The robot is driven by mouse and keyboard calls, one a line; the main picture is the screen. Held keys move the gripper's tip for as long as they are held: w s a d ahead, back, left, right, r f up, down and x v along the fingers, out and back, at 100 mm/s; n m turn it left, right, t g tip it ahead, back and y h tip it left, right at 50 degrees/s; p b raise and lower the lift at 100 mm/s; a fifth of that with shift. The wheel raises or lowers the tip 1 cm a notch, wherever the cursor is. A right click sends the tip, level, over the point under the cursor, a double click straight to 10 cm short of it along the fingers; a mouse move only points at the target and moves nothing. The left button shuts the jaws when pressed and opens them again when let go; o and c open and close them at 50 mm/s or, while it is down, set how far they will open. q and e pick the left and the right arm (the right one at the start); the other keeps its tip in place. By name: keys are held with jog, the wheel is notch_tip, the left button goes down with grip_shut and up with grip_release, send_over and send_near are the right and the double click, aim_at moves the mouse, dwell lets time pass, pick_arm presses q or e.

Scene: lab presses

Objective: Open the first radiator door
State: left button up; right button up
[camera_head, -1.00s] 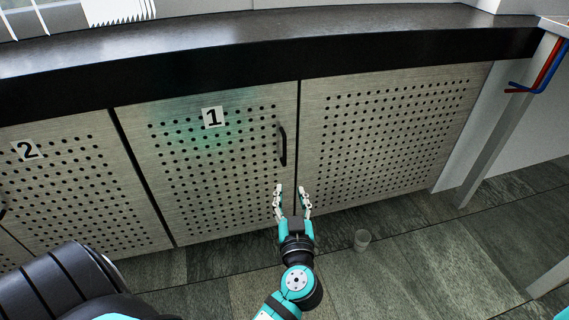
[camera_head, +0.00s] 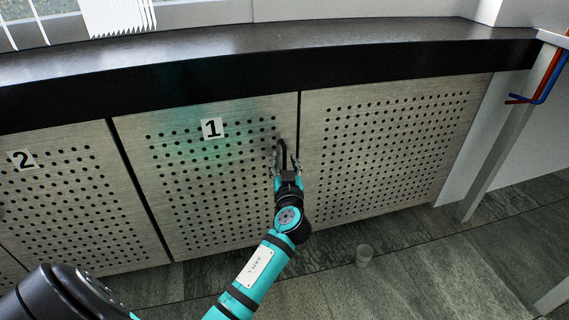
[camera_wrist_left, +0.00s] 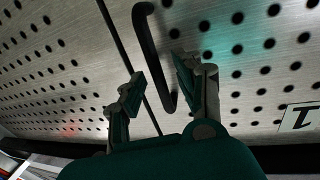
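The first radiator door (camera_head: 215,170) is a perforated metal panel with a "1" label (camera_head: 212,128). It is closed, flush with its neighbours. Its black vertical bar handle (camera_head: 282,150) sits near the door's right edge. My left gripper (camera_head: 285,163) is at the handle, its fingers on either side of it. In the left wrist view the handle (camera_wrist_left: 157,60) runs between the two spread fingertips of the gripper (camera_wrist_left: 158,85), with gaps on both sides. The left gripper is open. My right gripper is not in view.
A door labelled "2" (camera_head: 65,200) is at the left and an unnumbered perforated panel (camera_head: 395,150) at the right. A dark countertop (camera_head: 260,50) runs above. A small clear cup (camera_head: 364,255) stands on the floor; a grey post (camera_head: 510,130) is at the right.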

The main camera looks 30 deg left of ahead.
pick_arm(q)
jog(key=shift+w+a, duration=0.2)
grip_shut()
dwell(0.5)
